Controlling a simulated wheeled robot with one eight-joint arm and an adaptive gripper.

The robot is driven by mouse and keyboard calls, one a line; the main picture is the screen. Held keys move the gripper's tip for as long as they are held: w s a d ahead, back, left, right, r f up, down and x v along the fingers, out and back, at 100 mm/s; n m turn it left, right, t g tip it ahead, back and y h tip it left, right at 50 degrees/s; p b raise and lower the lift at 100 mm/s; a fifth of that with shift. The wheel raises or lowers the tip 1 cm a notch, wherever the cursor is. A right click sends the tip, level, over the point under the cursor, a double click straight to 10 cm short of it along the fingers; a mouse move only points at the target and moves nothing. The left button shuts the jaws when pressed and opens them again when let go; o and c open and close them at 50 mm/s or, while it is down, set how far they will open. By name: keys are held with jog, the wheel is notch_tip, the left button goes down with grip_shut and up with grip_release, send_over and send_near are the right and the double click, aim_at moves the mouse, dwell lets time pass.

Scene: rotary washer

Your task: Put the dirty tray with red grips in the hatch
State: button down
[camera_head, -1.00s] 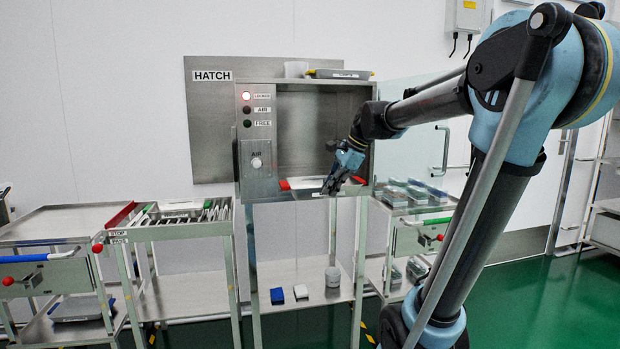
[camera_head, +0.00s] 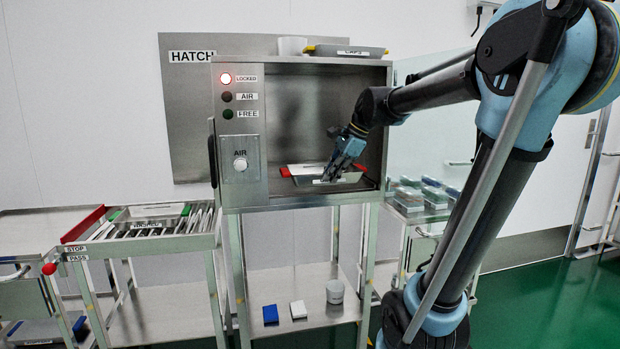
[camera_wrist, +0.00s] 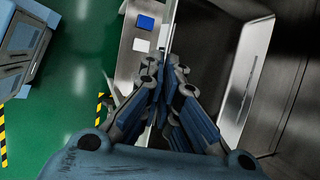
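The grey tray with red grips (camera_head: 307,181) lies inside the open hatch (camera_head: 300,110), on its floor near the front. Its red grips show at its left and right ends. Something flat and white lies at its back edge. My gripper (camera_head: 333,174) is at the front right part of the tray and hides some of it. In the wrist view, my gripper's fingers (camera_wrist: 166,66) are a little apart with nothing clearly seen between them. I cannot tell whether they touch the tray.
The hatch's glass door (camera_head: 428,135) stands open at the right. A grey tray (camera_head: 345,50) and a white container (camera_head: 292,46) stand on top. A blue block (camera_head: 270,315), a white block (camera_head: 298,310) and a cup (camera_head: 335,292) are on the shelf below. A roller rack (camera_head: 150,240) stands left.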

aim_at(314, 170)
jog(key=w+a, duration=0.2)
jog(key=w, duration=0.3)
jog(key=w+a, duration=0.2)
jog(key=w, duration=0.4)
jog(key=w+a, duration=0.2)
jog(key=w, duration=0.4)
jog(key=shift+a, duration=0.35)
jog(key=shift+f, duration=1.75)
jog(key=c, duration=1.8)
grip_release()
